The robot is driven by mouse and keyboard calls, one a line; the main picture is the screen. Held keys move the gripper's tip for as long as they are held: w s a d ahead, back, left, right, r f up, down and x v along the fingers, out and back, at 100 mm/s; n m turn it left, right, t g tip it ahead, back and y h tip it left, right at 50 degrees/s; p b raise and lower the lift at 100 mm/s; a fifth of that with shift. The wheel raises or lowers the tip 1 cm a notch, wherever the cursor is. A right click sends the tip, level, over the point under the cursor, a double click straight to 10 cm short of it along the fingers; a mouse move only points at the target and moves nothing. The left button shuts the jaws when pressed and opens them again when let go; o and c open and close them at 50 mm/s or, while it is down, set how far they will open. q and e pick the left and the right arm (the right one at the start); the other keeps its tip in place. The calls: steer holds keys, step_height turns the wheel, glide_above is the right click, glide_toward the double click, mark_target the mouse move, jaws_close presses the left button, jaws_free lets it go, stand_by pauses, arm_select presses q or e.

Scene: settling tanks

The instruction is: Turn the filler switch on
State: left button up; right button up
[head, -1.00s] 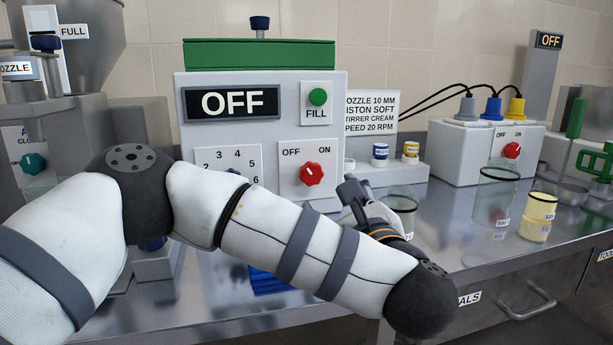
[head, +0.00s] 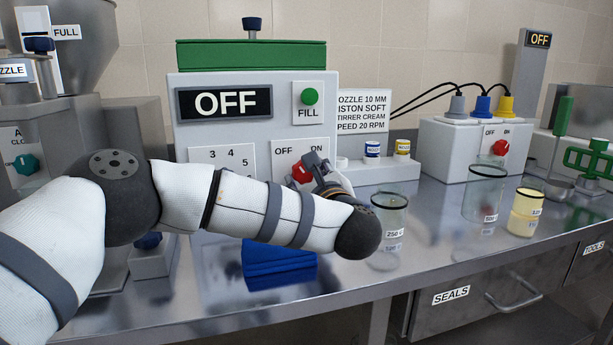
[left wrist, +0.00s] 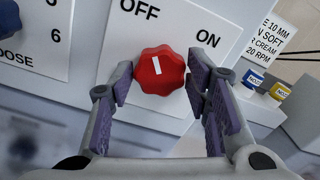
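The filler (head: 325,120) is a grey box with a green lid and a display (head: 226,102) reading OFF. Its switch is a red knob (head: 300,172) on a white plate marked OFF and ON. In the left wrist view the knob (left wrist: 160,72) has a white mark pointing up-left, toward OFF. My left gripper (head: 318,168) is in front of the plate and partly covers the knob in the head view. In the left wrist view the gripper (left wrist: 159,88) is open, its purple-padded fingers on either side of the knob, with small gaps visible. My right gripper is not in view.
A dose dial plate (head: 222,156) sits left of the switch, partly behind my arm. A nozzle rack (head: 385,172) and glass beakers (head: 388,225) stand at the right. Another red switch (head: 500,147) is on a separate grey box. A blue block (head: 280,265) lies below.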

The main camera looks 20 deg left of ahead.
arm_select(q)
steer(key=c, duration=0.5)
steer(key=shift+c, duration=0.2)
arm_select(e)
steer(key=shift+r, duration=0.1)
arm_select(q)
steer(key=shift+r+m+p, duration=0.2)
steer(key=shift+m+p, duration=0.15)
steer(key=shift+m, duration=0.55)
steer(key=m+p, duration=0.2)
steer(key=m, duration=0.3)
steer(key=m+p, duration=0.1)
steer(key=m, duration=0.2)
steer(key=shift+m, duration=0.4)
steer(key=shift+f+m+p, duration=0.1)
steer(key=shift+m+p, duration=0.25)
steer(key=shift+m, duration=1.15)
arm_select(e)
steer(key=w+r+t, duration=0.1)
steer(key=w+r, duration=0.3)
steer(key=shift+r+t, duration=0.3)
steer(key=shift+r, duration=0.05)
arm_select(q)
steer(key=shift+m, duration=0.3)
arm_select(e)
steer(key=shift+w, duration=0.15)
arm_select(q)
steer(key=shift+f, duration=0.1)
